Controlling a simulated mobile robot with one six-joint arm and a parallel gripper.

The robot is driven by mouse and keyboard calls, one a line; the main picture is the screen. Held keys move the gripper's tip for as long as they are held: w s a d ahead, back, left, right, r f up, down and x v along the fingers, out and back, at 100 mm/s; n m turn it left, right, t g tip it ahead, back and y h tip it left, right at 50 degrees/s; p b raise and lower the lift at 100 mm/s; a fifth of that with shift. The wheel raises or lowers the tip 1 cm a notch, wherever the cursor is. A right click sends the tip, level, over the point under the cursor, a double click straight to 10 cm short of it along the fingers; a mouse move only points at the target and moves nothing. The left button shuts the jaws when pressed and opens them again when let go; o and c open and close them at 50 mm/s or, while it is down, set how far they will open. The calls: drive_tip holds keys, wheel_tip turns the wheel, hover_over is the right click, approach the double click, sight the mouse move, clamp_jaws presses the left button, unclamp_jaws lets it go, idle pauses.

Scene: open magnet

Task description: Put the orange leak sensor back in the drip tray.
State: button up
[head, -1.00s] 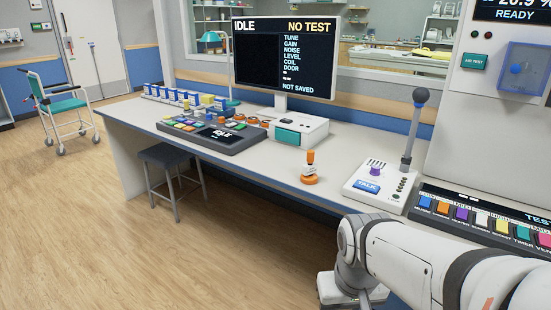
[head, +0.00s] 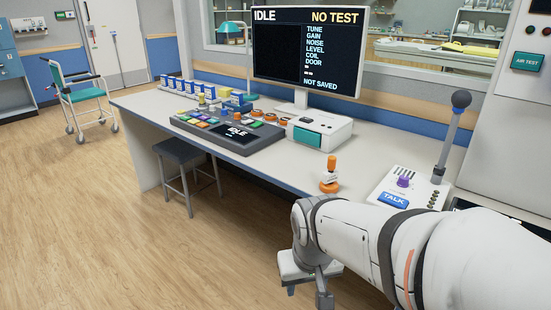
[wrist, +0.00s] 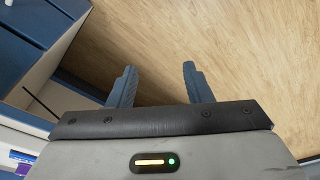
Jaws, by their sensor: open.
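I see no orange leak sensor and no drip tray that I can make out in either view. In the wrist view my gripper (wrist: 159,66) is open, with its two blue-grey fingers apart and nothing between them. Bare wood floor lies beyond the fingertips. In the head view my white arm reaches in from the lower right, in front of the desk edge. An orange and white upright knob on an orange base (head: 329,177) stands on the desk's front edge; I cannot tell that it is the sensor.
The floor (head: 120,230) at left is clear.

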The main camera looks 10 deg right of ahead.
drive_tip(key=w+d+r+m+t+h+p, duration=0.1)
drive_tip(key=w+d+t, duration=0.25)
drive_tip(key=w, duration=0.35)
drive_tip(key=w+d+t+h, duration=0.15)
drive_tip(key=w+d, duration=0.25)
drive_tip(key=w, duration=0.4)
drive_tip(key=t+p, duration=0.2)
drive_tip(key=t, duration=0.8)
approach(333, 160)
drive_tip(key=w+f, duration=0.1)
drive_tip(key=w, duration=0.3)
drive_tip(key=shift+t, duration=0.3)
drive_tip(key=w, duration=0.2)
drive_tip(key=w+d, duration=0.1)
drive_tip(key=w, duration=0.4)
drive_tip(key=shift+w+d+r, duration=0.1)
drive_tip(key=shift+d, duration=0.3)
clamp_jaws()
